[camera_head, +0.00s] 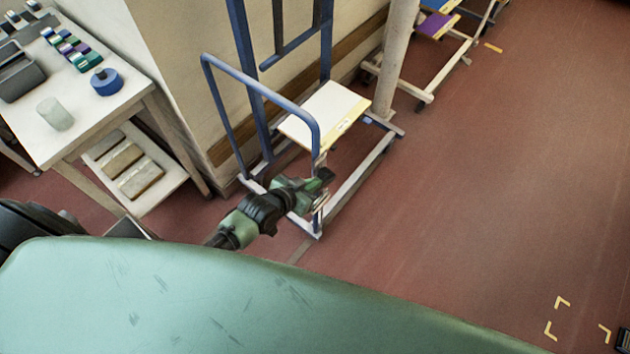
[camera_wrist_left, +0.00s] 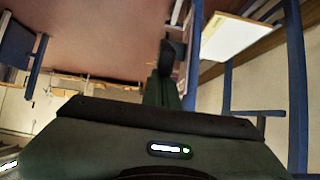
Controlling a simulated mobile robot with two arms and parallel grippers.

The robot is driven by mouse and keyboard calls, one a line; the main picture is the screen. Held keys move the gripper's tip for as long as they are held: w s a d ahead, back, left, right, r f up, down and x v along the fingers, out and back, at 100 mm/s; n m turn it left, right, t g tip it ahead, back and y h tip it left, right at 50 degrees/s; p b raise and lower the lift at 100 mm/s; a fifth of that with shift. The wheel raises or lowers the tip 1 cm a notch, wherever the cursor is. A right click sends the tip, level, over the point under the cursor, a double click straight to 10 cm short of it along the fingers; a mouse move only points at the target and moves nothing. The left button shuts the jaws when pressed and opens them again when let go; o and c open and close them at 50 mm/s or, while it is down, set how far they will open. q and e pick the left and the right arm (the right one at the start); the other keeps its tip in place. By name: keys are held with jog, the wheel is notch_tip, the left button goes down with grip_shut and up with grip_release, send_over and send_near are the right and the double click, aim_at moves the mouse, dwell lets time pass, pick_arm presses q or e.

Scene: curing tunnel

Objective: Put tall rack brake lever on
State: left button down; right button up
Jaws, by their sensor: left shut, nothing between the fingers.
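The tall rack (camera_head: 262,95) is a blue tubular frame on a low base, with a cream shelf (camera_head: 322,112) inside it. In the left wrist view the same cream shelf (camera_wrist_left: 228,36) is at the upper right, beside blue posts. My left gripper (camera_head: 322,178) is at the rack's near lower corner, below the shelf. It is shut and empty; its fingers show in the left wrist view (camera_wrist_left: 172,55). The brake lever cannot be made out clearly; the gripper covers that corner. I cannot tell whether the fingers touch the rack. My right gripper is not in view.
A table (camera_head: 135,90) at the left holds a blue tape roll (camera_head: 106,81), a pale cylinder (camera_head: 55,114) and small coloured items. A pale column (camera_head: 397,60) and another rack (camera_head: 437,24) stand beyond.

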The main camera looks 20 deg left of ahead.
pick_arm(q)
jog(key=shift+s+f+t+b, duration=0.3)
jog(key=shift+s+f+b, duration=0.05)
jog(key=shift+f+b, duration=0.35)
notch_tip(320, 180, down, 12)
jog(key=s+a+t+h+b, duration=0.1)
jog(key=t+b, duration=0.5)
jog(key=b, duration=1.4)
jog(key=shift+s+r+h, duration=0.2)
jog(key=shift+s+h, duration=0.5)
jog(key=shift+s, duration=0.05)
